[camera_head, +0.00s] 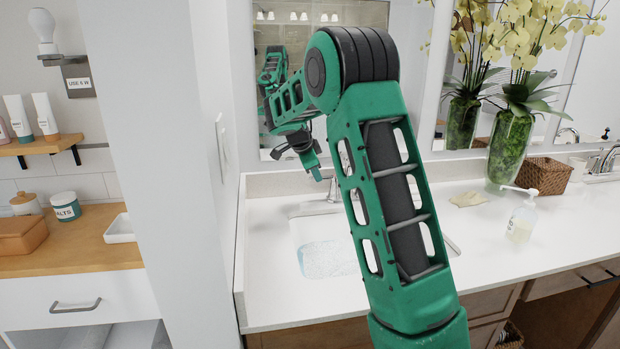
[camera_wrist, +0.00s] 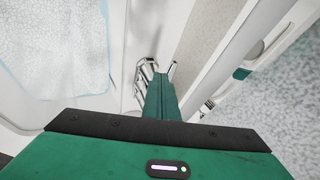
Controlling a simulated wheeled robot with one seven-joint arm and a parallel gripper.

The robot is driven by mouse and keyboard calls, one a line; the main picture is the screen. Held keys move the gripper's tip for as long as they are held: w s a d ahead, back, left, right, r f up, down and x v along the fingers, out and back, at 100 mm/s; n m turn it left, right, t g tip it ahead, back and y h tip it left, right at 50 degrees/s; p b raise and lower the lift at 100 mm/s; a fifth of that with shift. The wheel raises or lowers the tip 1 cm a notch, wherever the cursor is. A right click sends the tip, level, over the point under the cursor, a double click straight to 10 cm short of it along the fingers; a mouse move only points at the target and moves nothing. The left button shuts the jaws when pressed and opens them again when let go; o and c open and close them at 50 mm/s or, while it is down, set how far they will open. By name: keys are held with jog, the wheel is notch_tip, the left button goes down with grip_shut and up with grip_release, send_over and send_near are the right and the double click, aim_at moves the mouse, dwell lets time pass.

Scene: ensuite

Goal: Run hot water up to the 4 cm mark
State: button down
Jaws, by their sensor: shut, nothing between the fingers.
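The white sink basin (camera_head: 300,232) is set in the counter, partly hidden behind my arm. Pale, clear water (camera_head: 328,259) shows in it, and also at the upper left of the wrist view (camera_wrist: 50,45). No depth mark can be made out. The chrome faucet (camera_head: 334,190) stands at the back of the basin; in the wrist view the faucet (camera_wrist: 146,76) is just left of my fingers. My gripper (camera_head: 317,174) is shut and empty, pointing down close beside the faucet. Whether it touches the faucet or its handle cannot be told.
The mirror (camera_head: 285,20) is close behind the faucet. A wall (camera_head: 185,180) bounds the counter on the left. To the right are a soap bottle (camera_head: 521,220), a folded cloth (camera_head: 467,199), a glass vase with flowers (camera_head: 508,148) and a wicker basket (camera_head: 545,176). The right front counter is clear.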

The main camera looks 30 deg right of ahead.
dwell(0.4)
jog(key=s+a+r, duration=0.6)
jog(key=r, duration=0.2)
jog(key=shift+a+r, duration=0.35)
jog(key=shift+r, duration=0.05)
dwell(0.4)
